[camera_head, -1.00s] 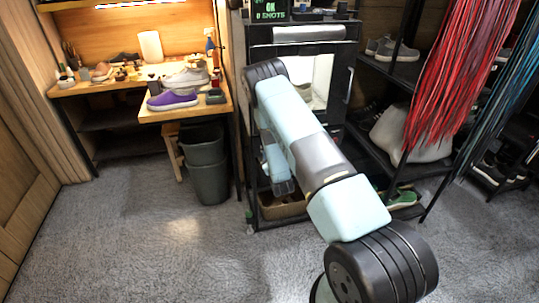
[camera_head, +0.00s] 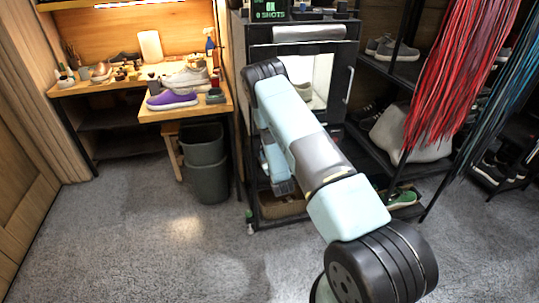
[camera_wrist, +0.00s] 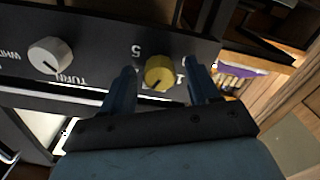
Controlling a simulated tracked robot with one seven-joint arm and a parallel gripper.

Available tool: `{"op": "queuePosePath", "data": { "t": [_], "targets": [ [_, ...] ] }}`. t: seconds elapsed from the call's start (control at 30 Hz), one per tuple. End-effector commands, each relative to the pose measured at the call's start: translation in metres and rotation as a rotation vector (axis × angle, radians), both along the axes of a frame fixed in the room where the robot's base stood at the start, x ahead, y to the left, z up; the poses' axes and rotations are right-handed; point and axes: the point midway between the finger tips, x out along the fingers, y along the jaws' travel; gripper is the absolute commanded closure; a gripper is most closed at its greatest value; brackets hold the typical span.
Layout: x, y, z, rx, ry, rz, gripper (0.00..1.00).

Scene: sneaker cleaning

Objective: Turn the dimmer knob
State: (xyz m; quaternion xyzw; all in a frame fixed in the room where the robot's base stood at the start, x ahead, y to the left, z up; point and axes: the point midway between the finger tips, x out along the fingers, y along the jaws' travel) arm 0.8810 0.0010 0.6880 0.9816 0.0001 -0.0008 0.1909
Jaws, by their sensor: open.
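In the wrist view, a yellow round knob (camera_wrist: 159,73) sits on a dark panel (camera_wrist: 108,40) with white markings, including a 5 and a 1. A white-grey knob (camera_wrist: 49,56) is further left on the same panel, beside lettering that reads TURN upside down. My gripper (camera_wrist: 160,82) is open, with one blue finger on each side of the yellow knob. I cannot tell whether the fingers touch it. Neither knob is marked as the dimmer in readable text. In the head view my arm hides the gripper and the panel.
A black cabinet (camera_head: 352,62) with a lit window stands behind my arm. A wooden bench (camera_head: 222,105) with a purple shoe (camera_head: 172,99) is at the left, above a dark bin (camera_head: 209,182). Red strands (camera_head: 455,75) hang at the right. The grey floor is clear.

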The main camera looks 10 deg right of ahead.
Motion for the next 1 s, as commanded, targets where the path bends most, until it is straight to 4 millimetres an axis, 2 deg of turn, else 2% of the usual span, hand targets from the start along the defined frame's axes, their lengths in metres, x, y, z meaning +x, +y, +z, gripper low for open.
{"op": "queuePosePath", "data": {
  "t": [0.17, 0.7, 0.83, 1.0],
  "targets": [
    [-0.014, 0.000, -0.001, 0.000, 0.002, -0.001, 0.40],
    [-0.113, 0.000, -0.002, 0.000, 0.004, 0.000, 0.40],
    [-0.128, 0.000, -0.002, 0.000, 0.004, -0.001, 0.40],
    [-0.136, 0.000, -0.002, 0.000, 0.002, -0.001, 0.40]
  ]
}}
